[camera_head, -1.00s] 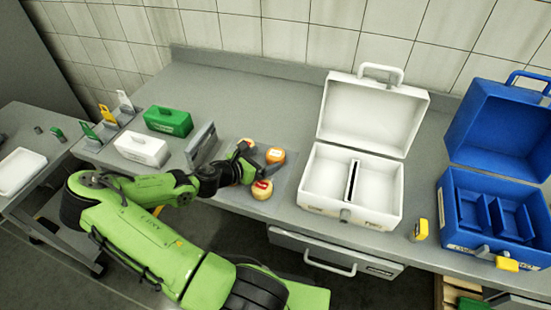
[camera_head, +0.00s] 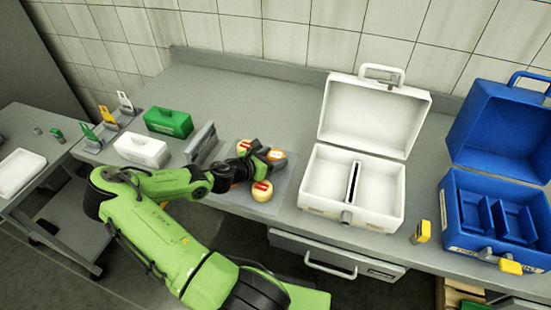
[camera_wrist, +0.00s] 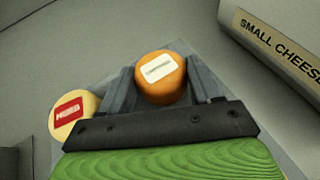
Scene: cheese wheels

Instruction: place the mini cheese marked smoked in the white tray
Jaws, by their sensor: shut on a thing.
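My gripper (camera_head: 268,158) is shut around an orange mini cheese (camera_wrist: 160,66), with one finger on each side of it in the wrist view. Its white label is too blurred to read. The cheese appears to be at the grey mat, and I cannot tell whether it is lifted. Another red-labelled cheese (camera_head: 243,146) is behind the gripper, partly hidden. The white tray (camera_head: 20,172) lies on the lower side table at far left.
An open white case (camera_head: 328,187) and an open blue case (camera_head: 470,190) stand to the right.

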